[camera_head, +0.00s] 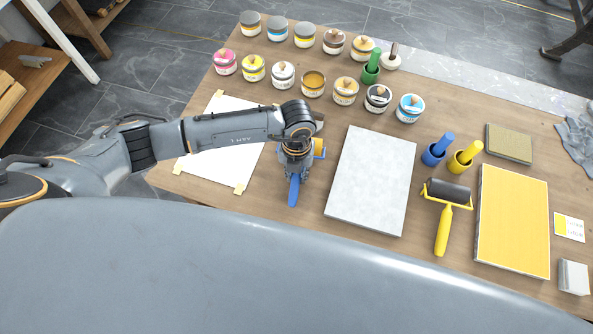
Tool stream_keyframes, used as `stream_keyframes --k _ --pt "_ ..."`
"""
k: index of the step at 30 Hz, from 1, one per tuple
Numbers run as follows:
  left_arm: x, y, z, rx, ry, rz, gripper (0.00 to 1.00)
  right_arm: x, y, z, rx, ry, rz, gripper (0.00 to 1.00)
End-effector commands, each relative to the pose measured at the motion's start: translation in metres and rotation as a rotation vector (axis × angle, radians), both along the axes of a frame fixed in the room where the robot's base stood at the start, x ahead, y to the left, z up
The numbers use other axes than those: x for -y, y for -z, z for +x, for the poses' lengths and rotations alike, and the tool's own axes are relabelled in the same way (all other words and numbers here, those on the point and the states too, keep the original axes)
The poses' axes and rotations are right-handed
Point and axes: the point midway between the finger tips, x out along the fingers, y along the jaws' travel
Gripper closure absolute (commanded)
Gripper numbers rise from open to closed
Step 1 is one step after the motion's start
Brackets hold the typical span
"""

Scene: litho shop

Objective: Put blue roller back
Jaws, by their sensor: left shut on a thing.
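My left gripper (295,172) points down over the table between the white paper and the grey slab, shut on the blue roller (293,191). The roller's blue handle sticks out below the gripper toward the front edge. The rest of the roller is mostly hidden by the gripper and wrist, so I cannot tell whether it touches the table. My right gripper is out of view.
The light grey slab (372,180) lies just right of my left gripper. White paper (222,135) lies left. A yellow roller (443,222), yellow slab (512,221), blue upright tool (434,152) and yellow one (459,162) are further right. Ink jars (313,84) line the back.

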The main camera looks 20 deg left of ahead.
Motion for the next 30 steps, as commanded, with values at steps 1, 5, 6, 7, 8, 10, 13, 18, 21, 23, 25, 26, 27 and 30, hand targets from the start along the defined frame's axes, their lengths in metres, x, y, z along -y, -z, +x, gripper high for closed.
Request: stream_keyframes --k 1,5,6,7,8,10,13,18,21,23,25,26,27,30 --pt "0.0004 0.0052 0.0005 0.001 0.000 -0.001 1.00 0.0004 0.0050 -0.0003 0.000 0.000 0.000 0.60" --pt "0.0004 0.0070 0.0006 0.001 0.000 -0.001 1.00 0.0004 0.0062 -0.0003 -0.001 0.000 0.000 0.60" --pt "0.0003 0.0068 0.0006 0.001 0.000 -0.001 1.00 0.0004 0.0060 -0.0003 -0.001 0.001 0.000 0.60" --pt "0.0003 0.0067 0.0006 0.001 0.000 -0.001 1.00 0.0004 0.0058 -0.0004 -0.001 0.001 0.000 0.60" --pt "0.0003 0.0065 0.0006 0.001 0.000 -0.001 1.00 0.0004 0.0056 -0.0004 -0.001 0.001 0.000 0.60" --pt "0.0003 0.0063 0.0006 0.001 0.000 -0.001 1.00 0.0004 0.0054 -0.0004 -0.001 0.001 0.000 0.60" --pt "0.0003 0.0063 0.0005 0.001 0.000 -0.001 1.00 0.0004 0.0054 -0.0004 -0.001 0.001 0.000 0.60" --pt "0.0002 0.0076 0.0006 0.001 0.000 -0.001 1.00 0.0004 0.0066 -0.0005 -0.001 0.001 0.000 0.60" --pt "0.0002 0.0091 0.0006 0.001 0.000 -0.001 1.00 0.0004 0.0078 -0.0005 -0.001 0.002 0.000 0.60" --pt "0.0002 0.0091 0.0007 0.001 0.000 -0.001 0.75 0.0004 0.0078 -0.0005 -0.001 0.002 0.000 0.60" --pt "0.0002 0.0089 0.0006 0.001 0.000 -0.001 0.61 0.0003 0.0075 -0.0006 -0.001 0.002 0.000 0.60" --pt "0.0002 0.0089 0.0006 0.001 0.000 -0.001 0.55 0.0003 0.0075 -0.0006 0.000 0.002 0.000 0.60" --pt "0.0003 0.0089 0.0005 0.001 0.000 -0.001 0.53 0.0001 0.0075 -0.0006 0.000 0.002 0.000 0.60" --pt "0.0002 0.0090 0.0005 0.001 0.000 -0.001 0.53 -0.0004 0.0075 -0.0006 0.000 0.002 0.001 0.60"
